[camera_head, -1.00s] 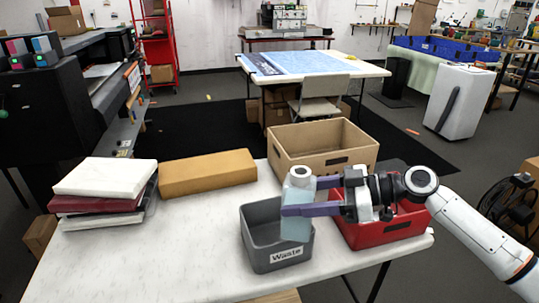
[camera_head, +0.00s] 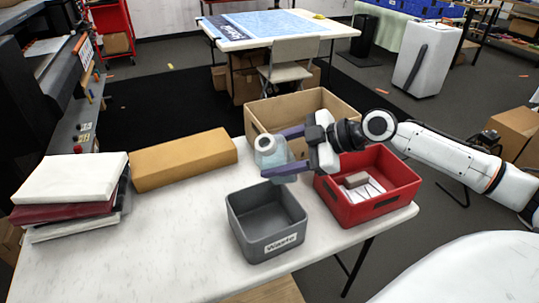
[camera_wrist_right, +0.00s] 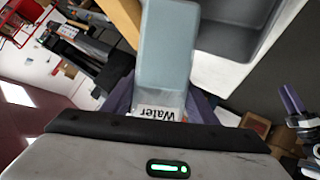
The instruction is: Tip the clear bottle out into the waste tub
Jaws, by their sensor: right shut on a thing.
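The clear bottle (camera_head: 270,158) has a pale blue tint and a white neck. My right gripper (camera_head: 277,153) is shut on it, with purple fingers on either side. It is held near the far edge of the grey waste tub (camera_head: 266,243), above table height and roughly upright, perhaps leaning slightly. The tub is labelled "Waste" and looks empty inside. In the right wrist view the bottle (camera_wrist_right: 167,50) lies between the fingers, with an upside-down "Water" label, and part of the grey tub (camera_wrist_right: 228,38) shows beyond it.
A red bin (camera_head: 368,212) with a few items stands right of the tub. A cardboard box (camera_head: 318,103) stands behind. A tan block (camera_head: 184,160) and a stack of books (camera_head: 70,185) lie to the left. The white table (camera_head: 160,235) is clear at front left.

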